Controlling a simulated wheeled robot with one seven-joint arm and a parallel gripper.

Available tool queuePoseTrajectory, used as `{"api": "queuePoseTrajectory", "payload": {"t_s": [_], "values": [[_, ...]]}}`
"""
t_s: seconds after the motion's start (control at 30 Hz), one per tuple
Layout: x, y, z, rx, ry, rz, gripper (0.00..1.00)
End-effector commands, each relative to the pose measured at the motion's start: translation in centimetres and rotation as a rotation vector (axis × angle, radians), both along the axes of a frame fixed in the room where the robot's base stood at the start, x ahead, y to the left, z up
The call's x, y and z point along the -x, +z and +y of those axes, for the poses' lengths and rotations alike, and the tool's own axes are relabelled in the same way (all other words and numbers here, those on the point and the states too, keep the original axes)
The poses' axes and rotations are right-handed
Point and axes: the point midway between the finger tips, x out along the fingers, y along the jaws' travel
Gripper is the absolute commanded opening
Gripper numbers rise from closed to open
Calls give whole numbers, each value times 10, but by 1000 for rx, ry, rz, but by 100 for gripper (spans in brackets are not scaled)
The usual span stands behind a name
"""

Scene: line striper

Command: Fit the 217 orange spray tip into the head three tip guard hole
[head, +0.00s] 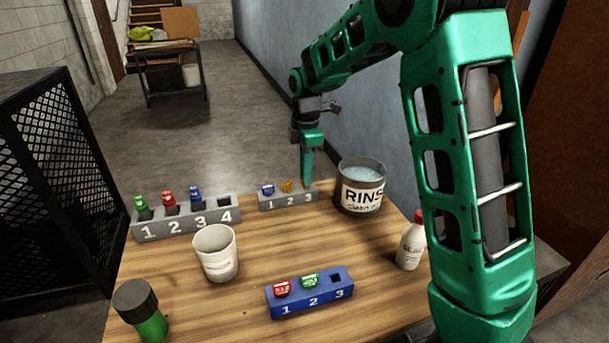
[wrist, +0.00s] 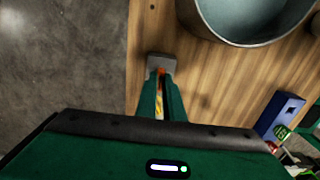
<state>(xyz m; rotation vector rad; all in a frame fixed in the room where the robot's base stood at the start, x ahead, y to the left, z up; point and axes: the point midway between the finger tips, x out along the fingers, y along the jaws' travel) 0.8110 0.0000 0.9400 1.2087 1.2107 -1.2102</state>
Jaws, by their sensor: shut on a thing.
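My gripper (head: 306,181) points down over the number 3 end of a small grey block (head: 288,201) with holes numbered 1 to 3. A blue tip stands at 1 and a yellow-orange tip (head: 287,186) at 2. My gripper is shut on a small orange tip, seen only as an orange bit between the fingertips in the wrist view (wrist: 162,72). The fingers hide hole 3, so I cannot tell whether the tip is in it or just above. The tip's number is not readable. A blue block (head: 310,295) holds a red tip at 1 and a green one at 2; its hole 3 is empty.
The RINSE tub (head: 361,187) stands close right of my gripper. A longer grey rack (head: 187,220) holds green, red and blue tips, with slot 4 empty. A white cup (head: 215,253), a white bottle (head: 411,247) and a dark-capped green container (head: 141,311) also stand on the table.

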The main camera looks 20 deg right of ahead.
Motion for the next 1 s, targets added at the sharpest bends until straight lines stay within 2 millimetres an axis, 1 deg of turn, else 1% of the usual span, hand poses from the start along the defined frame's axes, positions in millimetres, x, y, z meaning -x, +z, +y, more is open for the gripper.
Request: {"api": "queuePoseTrajectory", "payload": {"t_s": [0.27, 1.0], "values": [[0, 4, 0, 0, 0, -1, 0], [0, 35, 0, 0, 0, -1, 0]]}}
